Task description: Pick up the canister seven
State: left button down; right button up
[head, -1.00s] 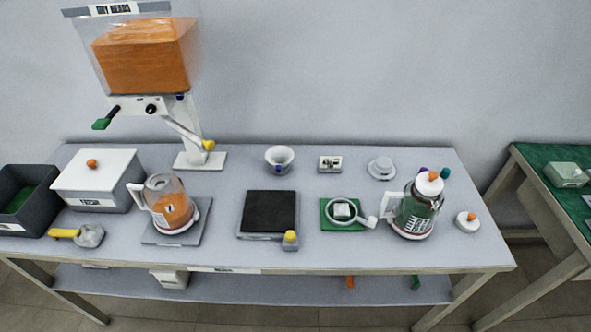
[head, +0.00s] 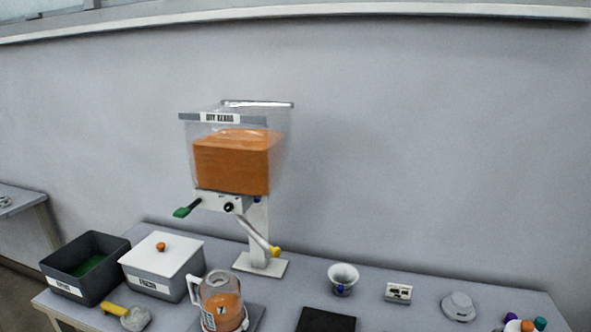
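A clear jug-like canister (head: 222,303) with orange contents and a pale handle on its left stands near the bottom edge of the head view. It carries a white label whose marking I cannot read clearly, so I cannot tell if it is canister seven. Its base is cut close to the frame's lower edge. At the lower right, only the white and orange top (head: 520,325) of what was a second, green-filled canister shows. Neither of my grippers is in view.
A large dispenser (head: 232,165) with orange beads stands behind the canister. To the left are a dark open bin (head: 108,278) and a white-lidded box (head: 162,262). A yellow-handled scoop (head: 130,316) lies in front. A white cup (head: 342,277) stands to the right.

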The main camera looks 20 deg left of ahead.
aim_at(220, 293)
jog(key=u, duration=1.4)
jog(key=k, duration=0.6)
jog(key=u, duration=0.8)
jog(key=i, duration=1.05)
jog(key=z, duration=0.25)
